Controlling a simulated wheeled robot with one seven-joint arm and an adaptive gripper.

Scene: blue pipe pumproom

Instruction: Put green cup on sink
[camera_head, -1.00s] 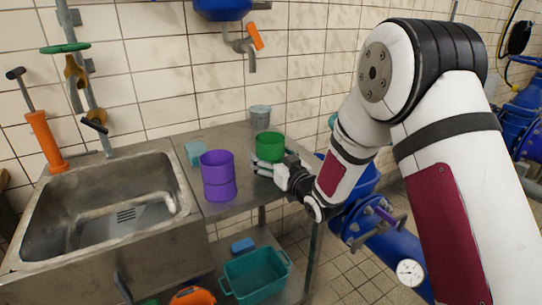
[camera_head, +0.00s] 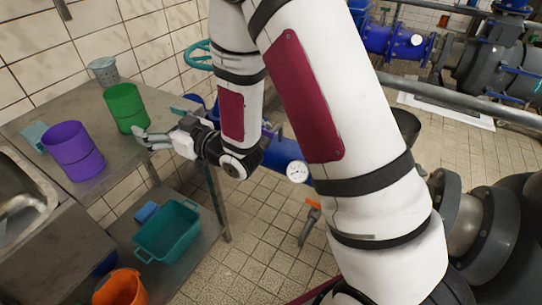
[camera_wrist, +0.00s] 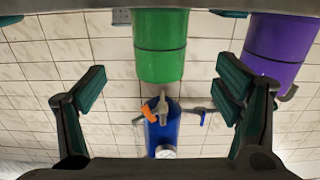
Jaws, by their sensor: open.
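The green cup (camera_head: 126,108) stands upright on the metal counter, to the right of the purple cup (camera_head: 73,150). My gripper (camera_head: 143,138) is open and empty, low beside the green cup on its near right side. In the wrist view, which looks upside down, the green cup (camera_wrist: 160,45) appears centred between and beyond the spread fingers (camera_wrist: 160,78), with a gap on each side. The purple cup (camera_wrist: 278,45) is to the right there. The sink (camera_head: 25,205) shows only partly at the left edge of the head view.
A teal basin (camera_head: 167,232) and an orange bucket (camera_head: 120,288) are below the counter. Blue pipework (camera_head: 283,158) lies beyond my gripper.

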